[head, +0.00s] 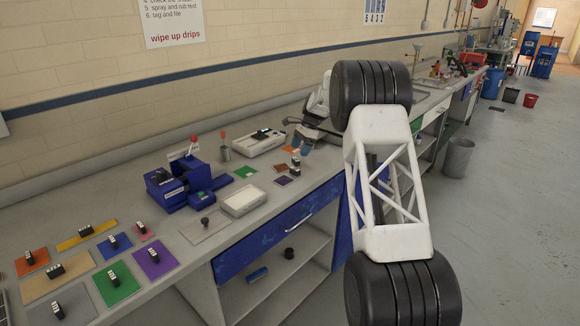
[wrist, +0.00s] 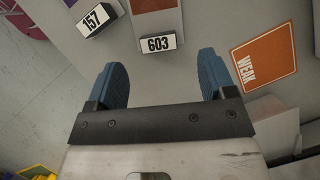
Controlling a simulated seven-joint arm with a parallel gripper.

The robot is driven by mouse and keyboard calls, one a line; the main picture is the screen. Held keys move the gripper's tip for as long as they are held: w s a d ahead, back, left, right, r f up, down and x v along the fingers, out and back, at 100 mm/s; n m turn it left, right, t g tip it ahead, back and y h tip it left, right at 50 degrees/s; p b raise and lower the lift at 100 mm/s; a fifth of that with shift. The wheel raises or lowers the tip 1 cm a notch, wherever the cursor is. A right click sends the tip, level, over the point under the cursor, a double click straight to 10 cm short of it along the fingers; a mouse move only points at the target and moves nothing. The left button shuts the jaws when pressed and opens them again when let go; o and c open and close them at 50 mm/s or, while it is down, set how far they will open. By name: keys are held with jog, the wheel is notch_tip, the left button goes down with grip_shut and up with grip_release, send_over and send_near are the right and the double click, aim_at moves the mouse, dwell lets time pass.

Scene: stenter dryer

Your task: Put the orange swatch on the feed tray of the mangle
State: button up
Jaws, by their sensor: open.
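An orange square marked WEAK (wrist: 264,55) lies just right of the right finger. Another orange patch (wrist: 152,5) shows at the top edge, by the 603 tag. I cannot tell which is the swatch. In the head view a small orange-brown square (head: 281,168) lies below my gripper. The blue machine (head: 168,190) with a red-knobbed lever, apparently the mangle, stands to the left; its feed tray is not clearly distinguishable.
Tags 157 (wrist: 95,20) and 603 (wrist: 158,44) sit ahead of the fingers. Purple (head: 283,181) and green (head: 245,172) squares lie nearby. A white tray (head: 258,146) and another white box (head: 244,201) flank the area. Several weighted coloured swatches lie at the left.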

aim_at(296, 159)
dwell(0.3)
jog(key=shift+x, duration=2.65)
jog(key=shift+s+d, duration=0.1)
jog(key=c, duration=0.8)
jog(key=shift+c, duration=0.2)
jog(key=shift+r, duration=0.1)
